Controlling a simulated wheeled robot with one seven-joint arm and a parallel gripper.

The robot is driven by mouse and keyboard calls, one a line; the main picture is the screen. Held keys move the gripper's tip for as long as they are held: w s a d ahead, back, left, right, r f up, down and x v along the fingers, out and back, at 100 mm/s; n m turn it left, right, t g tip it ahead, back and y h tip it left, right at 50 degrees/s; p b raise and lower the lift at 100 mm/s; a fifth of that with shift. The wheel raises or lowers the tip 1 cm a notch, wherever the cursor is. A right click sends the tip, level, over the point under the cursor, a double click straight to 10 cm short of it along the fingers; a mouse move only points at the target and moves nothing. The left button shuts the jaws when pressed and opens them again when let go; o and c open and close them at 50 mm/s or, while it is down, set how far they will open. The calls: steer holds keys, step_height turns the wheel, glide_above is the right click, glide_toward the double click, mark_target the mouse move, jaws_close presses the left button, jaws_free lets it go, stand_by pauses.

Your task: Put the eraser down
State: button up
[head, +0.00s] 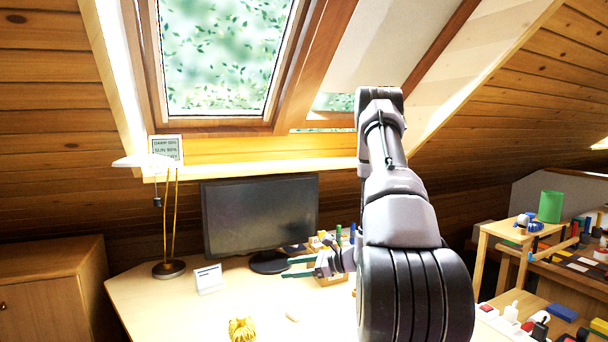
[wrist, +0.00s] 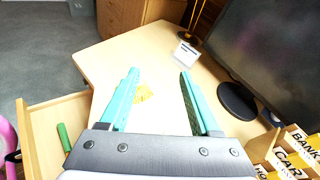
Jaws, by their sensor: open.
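My gripper (head: 288,267) is over the desk in front of the monitor, with its teal fingers pointing left. In the wrist view the fingers (wrist: 159,72) are apart, and nothing is held between them. A small pale object (head: 292,314) lies flat on the desk, nearer the front than my gripper; it may be the eraser, but it is too small to be sure. I cannot make it out in the wrist view. The desk top (head: 150,295) is pale wood.
A yellow object (head: 242,328) lies on the desk. A monitor (head: 260,215), a lamp (head: 169,268) and a small white card (head: 208,279) stand behind. Labelled dividers (wrist: 298,150) are at right. An open drawer (wrist: 45,115) holds a green item. The desk's left part is clear.

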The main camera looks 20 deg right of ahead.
steer(key=s+a+r+n+g+h, duration=0.1)
steer(key=s+a+r+n+g, duration=0.4)
steer(key=r, duration=0.5)
steer(key=s+a+r+n+g, duration=0.2)
steer(key=s+a+r+n, duration=0.3)
steer(key=r+n, duration=0.3)
steer(key=s+d+r+n+t+h, duration=0.1)
steer(key=s+r+n+t+h, duration=0.1)
steer(key=s+r, duration=0.4)
steer(key=s+d+r+n+t+h, duration=0.2)
steer(key=s+r+n+h, duration=0.2)
steer(key=r, duration=0.6)
steer(key=shift+s+d+n+t+h, duration=0.25)
steer(key=shift+s+n+t+h, duration=0.05)
steer(key=shift+s+h, duration=0.8)
steer(key=shift+s, duration=0.15)
